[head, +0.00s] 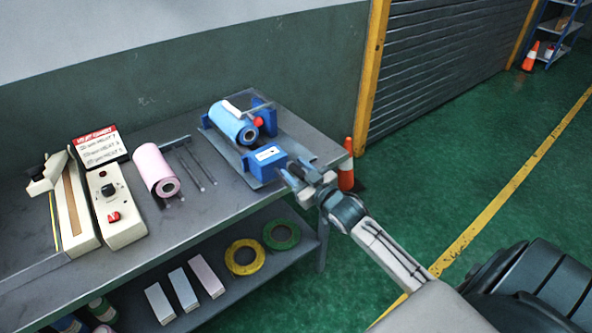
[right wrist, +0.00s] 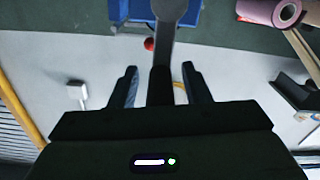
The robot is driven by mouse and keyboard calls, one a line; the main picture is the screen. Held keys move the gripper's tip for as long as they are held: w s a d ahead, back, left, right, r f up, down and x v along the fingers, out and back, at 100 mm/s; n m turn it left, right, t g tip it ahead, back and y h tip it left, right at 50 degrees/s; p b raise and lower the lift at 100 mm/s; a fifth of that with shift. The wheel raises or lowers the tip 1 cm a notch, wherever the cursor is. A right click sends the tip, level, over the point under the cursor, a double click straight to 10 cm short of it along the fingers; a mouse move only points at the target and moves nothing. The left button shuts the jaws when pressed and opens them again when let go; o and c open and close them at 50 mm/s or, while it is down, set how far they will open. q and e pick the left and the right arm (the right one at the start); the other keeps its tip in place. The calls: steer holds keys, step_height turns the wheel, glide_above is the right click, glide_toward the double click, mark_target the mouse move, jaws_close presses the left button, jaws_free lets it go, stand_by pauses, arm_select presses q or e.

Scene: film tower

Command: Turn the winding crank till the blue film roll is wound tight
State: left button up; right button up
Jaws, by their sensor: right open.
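The blue film roll (head: 228,122) lies on a blue winding stand (head: 212,128) at the table's far right end, with a white patch on its upper side. My right gripper (head: 303,178) is open beside the box at the table edge. In the right wrist view a grey bar, seemingly the crank (right wrist: 167,60), runs between the open fingers (right wrist: 161,87); I cannot tell if they touch it. My left gripper is out of view.
A pink roll (head: 155,168), thin rods (head: 196,168), a control box (head: 112,200) and a red-topped sign (head: 101,146) stand on the table's left. Tape rings (head: 245,257) lie on the lower shelf. An orange cone (head: 346,176) stands behind my right gripper.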

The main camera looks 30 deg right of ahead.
steer(key=shift+w, duration=0.1)
jaws_close()
stand_by(0.3)
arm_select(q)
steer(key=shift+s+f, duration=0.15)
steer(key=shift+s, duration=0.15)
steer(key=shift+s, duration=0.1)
